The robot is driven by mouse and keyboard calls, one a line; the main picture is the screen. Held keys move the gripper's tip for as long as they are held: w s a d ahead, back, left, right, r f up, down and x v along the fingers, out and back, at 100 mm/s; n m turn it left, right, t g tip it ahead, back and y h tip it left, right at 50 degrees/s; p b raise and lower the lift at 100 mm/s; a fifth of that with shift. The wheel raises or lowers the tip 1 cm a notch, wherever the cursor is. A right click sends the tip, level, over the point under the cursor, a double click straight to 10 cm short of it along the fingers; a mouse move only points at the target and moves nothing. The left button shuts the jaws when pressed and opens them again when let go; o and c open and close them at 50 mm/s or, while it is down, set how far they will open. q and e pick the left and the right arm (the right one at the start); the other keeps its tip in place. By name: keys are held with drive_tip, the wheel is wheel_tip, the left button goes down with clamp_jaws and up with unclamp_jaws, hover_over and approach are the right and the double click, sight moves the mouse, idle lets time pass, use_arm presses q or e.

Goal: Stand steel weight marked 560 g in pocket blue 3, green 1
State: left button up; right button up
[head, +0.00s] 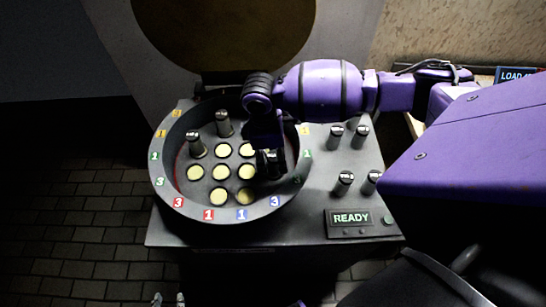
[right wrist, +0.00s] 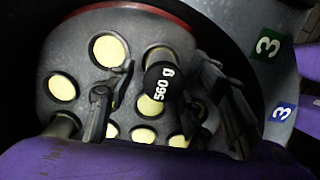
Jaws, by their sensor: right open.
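The steel weight marked 560 g (right wrist: 163,83) shows its dark top between the fingers of my right gripper (right wrist: 166,70) in the right wrist view. The fingers are open, one on each side of it. A yellow-bottomed pocket shows partly behind it; I cannot tell whether the weight is seated in a pocket. In the head view my right gripper (head: 270,163) reaches down into the right side of the round pocketed bowl (head: 178,200) and hides the pockets there. Two small tips at the bottom edge of the head view may be my left gripper (head: 168,299).
Two other weights stand in the bowl's upper left pockets, one tall (head: 224,124) and one nearer (head: 196,145). Several weights (head: 343,183) stand on the deck right of the bowl. A READY panel (head: 351,218) is at the front right. Coloured number tags line the rim.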

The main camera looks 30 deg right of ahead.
wheel_tip(320, 180, up, 11)
drive_tip(key=a, duration=0.1)
drive_tip(key=shift+w, duration=0.3)
drive_tip(key=shift+a+f, duration=0.1)
